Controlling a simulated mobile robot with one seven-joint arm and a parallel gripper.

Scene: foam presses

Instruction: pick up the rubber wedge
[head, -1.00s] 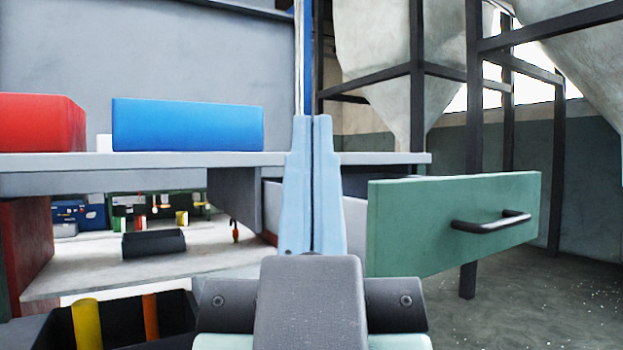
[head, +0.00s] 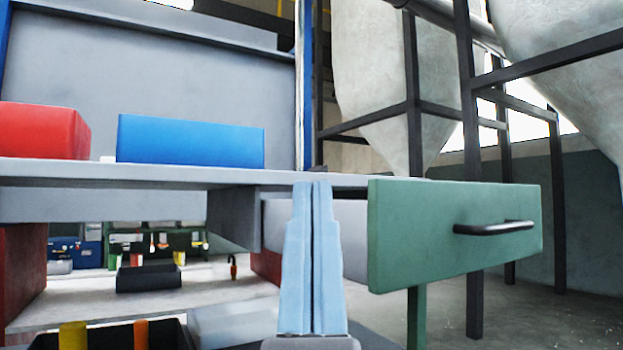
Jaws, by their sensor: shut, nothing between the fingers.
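My gripper (head: 314,186) points up in the lower middle of the head view, its two pale blue fingers shut together and empty. I cannot clearly make out the rubber wedge. A small dark piece (head: 318,170) shows just above the fingertips, at the right part of the grey tabletop; it is too small to tell whether it is the wedge.
A red block (head: 42,130) and a blue block (head: 190,140) are on the grey table (head: 150,174). A green-fronted drawer (head: 420,235) stands open at right. Below are a black tray (head: 150,277) and a bin holding yellow (head: 73,335) and orange (head: 141,333) pieces.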

